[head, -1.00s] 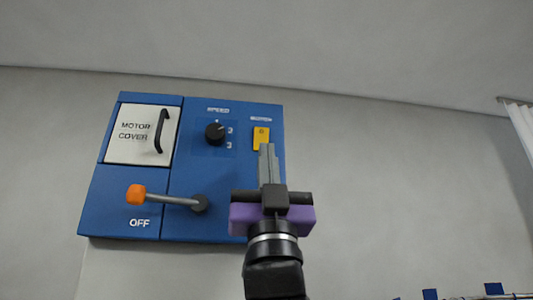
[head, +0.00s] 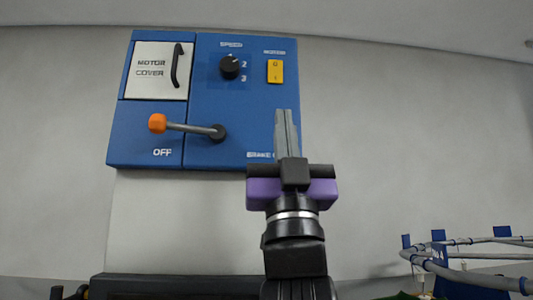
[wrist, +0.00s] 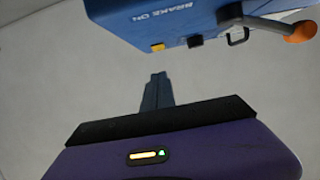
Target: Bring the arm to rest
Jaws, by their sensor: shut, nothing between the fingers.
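My gripper (head: 287,132) is shut and empty, its grey fingers together and pointing up, with a purple body below them. In the head view it stands in front of the lower right part of a blue control panel (head: 205,110) on the wall and hides part of the brake label. In the wrist view my gripper (wrist: 156,90) is shut, and the panel (wrist: 165,22) is seen apart from the fingertips. The lever with an orange knob (head: 157,123) lies toward the left, above the word OFF.
The panel also has a closed white motor cover (head: 156,71), a black speed dial (head: 230,67) and a yellow switch (head: 275,71). A grey conveyor rail (head: 470,274) with blue brackets is at the lower right. A dark object (head: 180,283) shows at the bottom left. Bare wall lies right of the panel.

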